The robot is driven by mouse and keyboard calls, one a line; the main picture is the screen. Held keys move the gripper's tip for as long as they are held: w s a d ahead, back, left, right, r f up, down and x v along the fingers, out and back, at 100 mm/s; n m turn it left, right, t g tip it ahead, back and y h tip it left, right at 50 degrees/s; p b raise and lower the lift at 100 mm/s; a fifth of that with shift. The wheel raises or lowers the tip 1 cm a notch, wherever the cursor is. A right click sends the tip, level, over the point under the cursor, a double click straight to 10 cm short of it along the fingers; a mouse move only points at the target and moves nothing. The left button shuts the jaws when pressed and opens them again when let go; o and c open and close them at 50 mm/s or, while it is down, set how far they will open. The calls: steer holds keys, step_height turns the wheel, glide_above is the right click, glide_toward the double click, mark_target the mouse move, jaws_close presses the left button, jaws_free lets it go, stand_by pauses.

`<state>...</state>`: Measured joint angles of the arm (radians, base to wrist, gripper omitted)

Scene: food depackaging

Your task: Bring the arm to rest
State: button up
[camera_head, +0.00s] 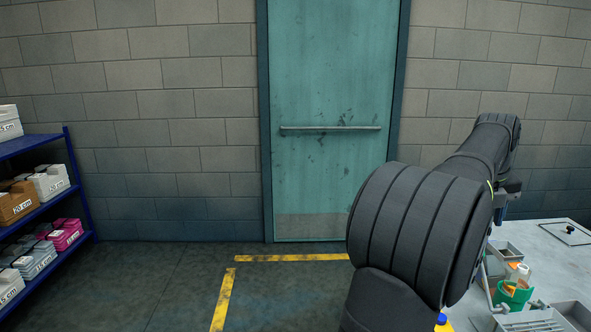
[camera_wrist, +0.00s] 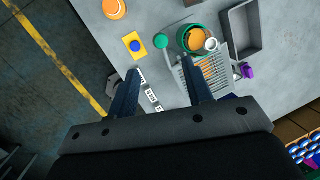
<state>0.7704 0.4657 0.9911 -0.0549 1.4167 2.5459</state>
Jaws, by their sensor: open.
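My gripper (camera_wrist: 160,68) is open in the wrist view. Its two dark fingers are spread above a grey table (camera_wrist: 85,20), with no object held between them. Beyond the fingertips are a green container (camera_wrist: 183,37) with orange and white items in it and a grey slotted rack (camera_wrist: 222,82). The right finger overlaps part of the rack in this view. In the head view my dark arm reaches across the right side over the table (camera_head: 545,245). The fingertips are hard to make out there. The green container (camera_head: 499,294) shows below the wrist.
A grey tray (camera_wrist: 228,22), a yellow item with a blue round top (camera_wrist: 134,46) and a purple item (camera_wrist: 247,71) lie on the table. A blue shelf (camera_head: 75,180) with bins stands far left. The floor before the green door (camera_head: 330,90) is clear.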

steer(key=x, duration=1.4)
steer(key=v, duration=1.8)
steer(key=x, duration=1.7)
steer(key=shift+d+f, duration=0.1)
steer(key=shift+f, duration=0.3)
steer(key=shift+s+d, duration=0.1)
steer(key=shift+s, duration=0.05)
steer(key=shift+s+r+t, duration=0.4)
steer(key=shift+r+t, duration=0.05)
steer(key=shift+t, duration=0.15)
steer(key=s+r+m+t, duration=0.1)
steer(key=s+r+t, duration=0.2)
steer(key=s+t, duration=0.4)
steer(key=shift+s+r+t, duration=0.25)
steer(key=shift+r+t, duration=0.05)
steer(key=shift+t, duration=0.4)
